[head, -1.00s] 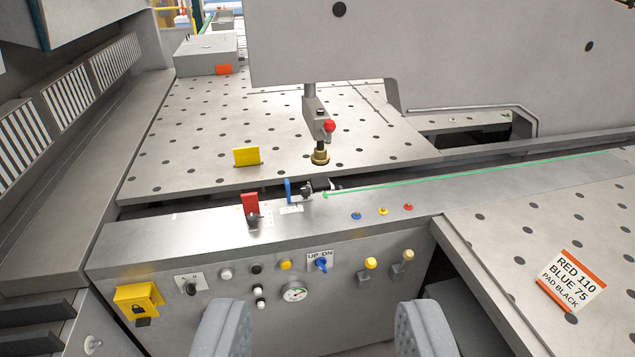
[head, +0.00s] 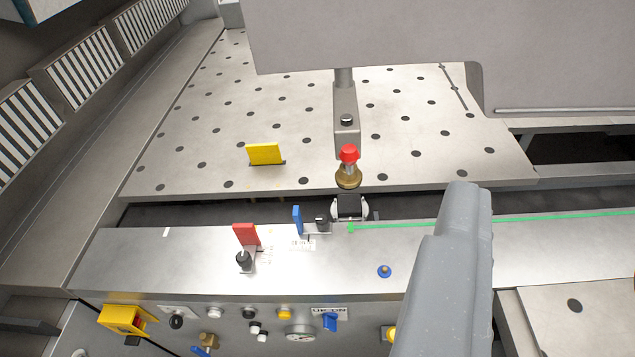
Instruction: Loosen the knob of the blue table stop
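The blue table stop (head: 297,220) is a small upright blue plate at the back edge of the front metal rail. A small black knob (head: 321,221) sits just to its right, close to a dark clamp-like part. My gripper (head: 460,210) shows as grey padded finger shapes at the lower right, to the right of the stop and apart from it. The fingers seem to overlap in this view, so their gap is hidden. Nothing is seen held.
A red stop (head: 246,234) with its own black knob (head: 243,259) stands to the left on the rail. A yellow plate (head: 265,154) stands on the perforated table. A red-topped brass clamp (head: 348,168) hangs close behind the blue stop. A blue button (head: 384,271) is on the rail.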

